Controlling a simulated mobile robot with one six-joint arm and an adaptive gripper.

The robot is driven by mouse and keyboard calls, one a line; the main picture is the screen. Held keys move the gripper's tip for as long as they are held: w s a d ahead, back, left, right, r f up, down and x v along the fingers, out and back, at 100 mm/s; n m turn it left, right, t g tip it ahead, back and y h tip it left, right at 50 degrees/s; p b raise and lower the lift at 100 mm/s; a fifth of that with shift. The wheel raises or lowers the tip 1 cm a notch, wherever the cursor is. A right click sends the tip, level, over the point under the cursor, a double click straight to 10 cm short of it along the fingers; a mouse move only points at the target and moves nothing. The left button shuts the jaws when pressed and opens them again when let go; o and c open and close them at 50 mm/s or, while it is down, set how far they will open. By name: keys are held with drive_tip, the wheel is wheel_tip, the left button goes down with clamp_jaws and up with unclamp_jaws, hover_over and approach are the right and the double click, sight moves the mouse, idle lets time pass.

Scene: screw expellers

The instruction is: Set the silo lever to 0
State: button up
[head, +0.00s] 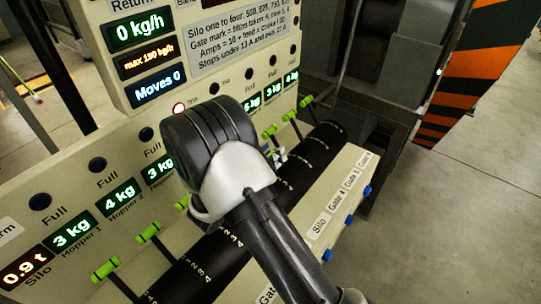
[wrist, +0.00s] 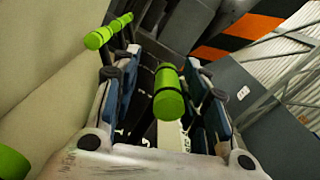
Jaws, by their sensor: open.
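My gripper (wrist: 163,68) is open, with one blue-grey finger on each side in the wrist view. A green lever handle (wrist: 168,93) shows between the fingers, with a gap on both sides. I cannot read a label on it there. In the head view, my arm covers the middle of the lever row and most of my gripper. The white "Silo" label (head: 320,226) is on the cream ledge, right of my arm. The silo lever's handle and its setting are hidden there.
Other green handles show at lower left (head: 105,270) and beyond my arm (head: 270,130). The cream display panel (head: 75,190) rises on the left. Open floor (head: 440,230) lies right of the ledge.

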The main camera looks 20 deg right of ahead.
drive_tip(key=v, duration=1.2)
